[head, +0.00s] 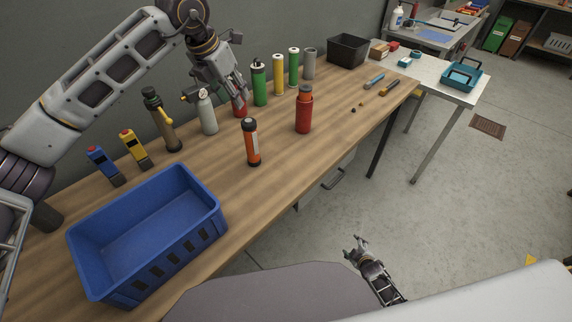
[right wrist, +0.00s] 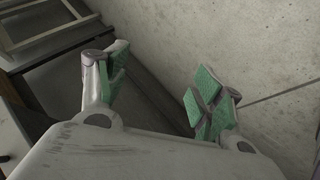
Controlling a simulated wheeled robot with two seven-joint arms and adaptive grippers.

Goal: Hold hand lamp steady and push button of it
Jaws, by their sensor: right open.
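An orange hand lamp with black ends and a pale panel (head: 252,145) stands upright near the front edge of the wooden table, right of the blue bin. My left gripper (head: 234,92) is above the back of the table, pointing down, behind and apart from the lamp. A red object (head: 239,108) shows just under its fingers; I cannot tell whether they touch it or how wide they are. My right gripper (head: 356,246) is low over the floor, in front of the table. In the right wrist view its green-padded fingers (right wrist: 158,92) are apart and empty.
A blue bin (head: 212,205) stands at the front left. Several bottles and cylinders line the back, including a green one (head: 259,86). A red bottle (head: 304,112) stands right of the lamp. Small tools (head: 373,81) and a black bin (head: 348,50) are farther right.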

